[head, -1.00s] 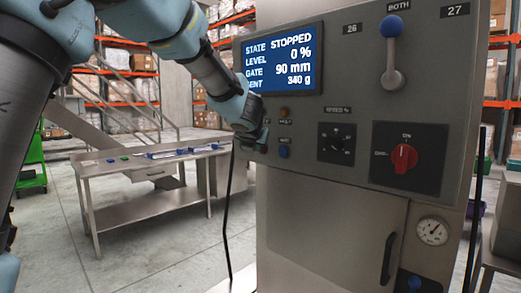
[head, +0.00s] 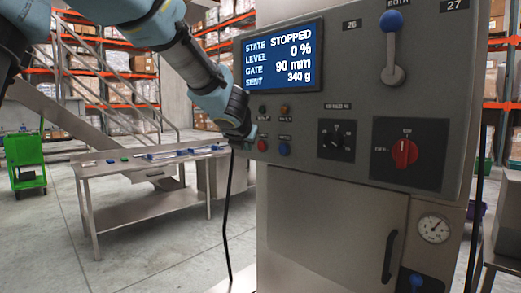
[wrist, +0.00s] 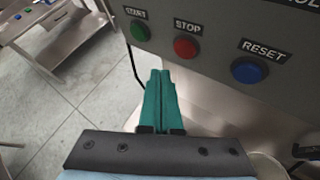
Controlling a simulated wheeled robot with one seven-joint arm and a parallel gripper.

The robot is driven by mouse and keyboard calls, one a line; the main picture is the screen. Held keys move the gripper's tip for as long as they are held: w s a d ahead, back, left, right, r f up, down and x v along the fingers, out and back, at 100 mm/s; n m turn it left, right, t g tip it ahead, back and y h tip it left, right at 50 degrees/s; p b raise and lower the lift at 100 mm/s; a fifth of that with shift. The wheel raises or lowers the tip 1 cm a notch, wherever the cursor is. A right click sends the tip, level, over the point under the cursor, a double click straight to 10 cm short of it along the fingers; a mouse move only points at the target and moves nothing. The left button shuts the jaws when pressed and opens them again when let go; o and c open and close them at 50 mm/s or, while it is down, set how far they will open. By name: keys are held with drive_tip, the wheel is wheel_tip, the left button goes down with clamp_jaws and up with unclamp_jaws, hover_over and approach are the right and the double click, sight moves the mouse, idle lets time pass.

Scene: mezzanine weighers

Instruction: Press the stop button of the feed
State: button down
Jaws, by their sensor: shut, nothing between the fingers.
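The control panel of the feed (head: 310,185) is a grey cabinet front. Its screen (head: 284,57) reads STATE STOPPED, LEVEL 0 %, GATE 90 mm, SENT 340 g. The red stop button (wrist: 185,47), labelled STOP, sits between the green start button (wrist: 140,30) and the blue reset button (wrist: 249,70). The stop button also shows in the head view (head: 262,145). My gripper (wrist: 160,73) has its green fingers together and empty. In the wrist view its tips lie just below and left of the stop button, apparently off it. In the head view my gripper is left of the buttons.
The panel also carries a dark knob (head: 337,139), a red rotary switch (head: 404,153) and a blue-topped lever (head: 393,45). A metal table (head: 135,168) stands left behind, with a green cart (head: 27,165) beyond. The floor between is clear.

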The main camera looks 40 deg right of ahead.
drive_tip(key=shift+s+a+b, duration=0.25)
drive_tip(key=shift+a+b, duration=0.05)
drive_tip(key=shift+a, duration=1)
drive_tip(key=w+a+f+m+g+y, duration=0.1)
drive_tip(key=w+a+f+m+y, duration=0.1)
drive_tip(key=a+f+m, duration=0.7)
drive_tip(key=w+a+f+m+g+y, duration=0.15)
drive_tip(key=a+f+m, duration=0.3)
drive_tip(key=a, duration=0.85)
drive_tip(key=s+a+f+m+g+y, duration=0.1)
drive_tip(key=s+a+f+m, duration=0.2)
drive_tip(key=a, duration=0.4)
drive_tip(key=s+a+f+m+g+y, duration=0.2)
drive_tip(key=s+a+f+m, duration=0.2)
drive_tip(key=a, duration=0.4)
drive_tip(key=s+a+f+m+g+y, duration=0.1)
drive_tip(key=s+a+f+m+g, duration=0.1)
drive_tip(key=s+a+f+m, duration=0.2)
drive_tip(key=s+a+m, duration=0.1)
drive_tip(key=s+a, duration=0.1)
drive_tip(key=a, duration=0.1)
drive_tip(key=shift+s+a+m, duration=0.25)
drive_tip(key=shift+s+m, duration=0.1)
drive_tip(key=shift+y, duration=0.25)
drive_tip(key=shift+f, duration=0.1)
